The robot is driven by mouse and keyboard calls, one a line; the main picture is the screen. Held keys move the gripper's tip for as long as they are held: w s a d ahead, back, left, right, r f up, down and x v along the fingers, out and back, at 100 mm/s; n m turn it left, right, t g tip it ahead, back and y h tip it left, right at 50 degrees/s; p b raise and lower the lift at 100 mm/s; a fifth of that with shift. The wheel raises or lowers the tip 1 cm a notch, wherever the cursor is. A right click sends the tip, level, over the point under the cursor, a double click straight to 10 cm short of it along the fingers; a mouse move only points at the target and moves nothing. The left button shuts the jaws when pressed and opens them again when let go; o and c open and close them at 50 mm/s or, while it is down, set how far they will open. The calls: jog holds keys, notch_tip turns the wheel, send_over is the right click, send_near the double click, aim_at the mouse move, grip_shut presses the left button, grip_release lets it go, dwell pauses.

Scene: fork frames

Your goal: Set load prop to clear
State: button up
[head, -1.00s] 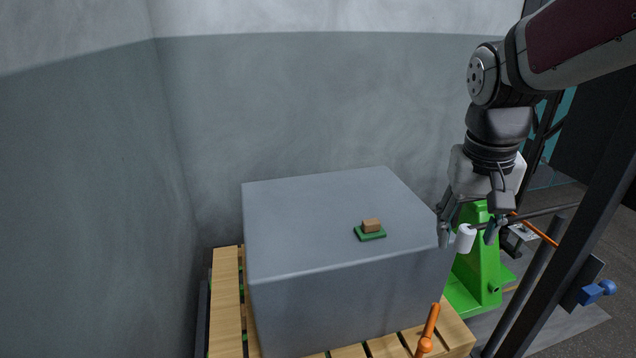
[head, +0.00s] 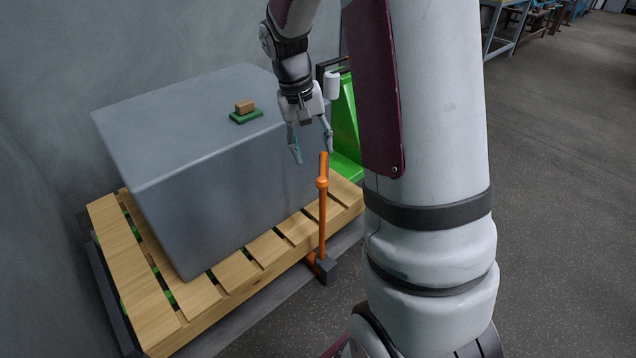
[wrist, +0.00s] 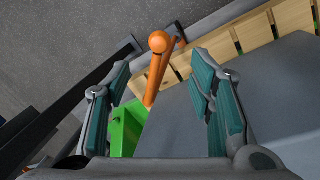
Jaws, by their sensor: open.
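The orange prop (head: 323,215) stands roughly upright by the front edge of the wooden pallet, with a dark bracket at its foot. I take this for the load prop. My gripper (head: 313,155) is open, pointing down just above and slightly left of the prop's top. In the wrist view the orange prop (wrist: 157,75) shows between the spread fingers of my gripper (wrist: 160,62), its rounded end toward the top. Nothing is held. I cannot tell whether a finger touches the prop.
A large grey block (head: 190,120) sits on the wooden pallet (head: 135,265). A small brown piece on a green base (head: 246,117) lies on its top. Green pallet-jack bodywork (head: 345,120) stands behind the prop. Walls close off the left and back; open floor (head: 560,200) lies right.

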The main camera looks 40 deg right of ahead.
aim_at(320, 177)
jog(key=f+b, duration=0.1)
jog(key=f, duration=0.2)
jog(key=d+f+b, duration=0.1)
jog(key=f, duration=0.2)
jog(key=s+f+b, duration=0.1)
jog(key=f, duration=0.2)
jog(key=shift+d+f, duration=0.3)
jog(key=shift+f, duration=0.05)
grip_shut()
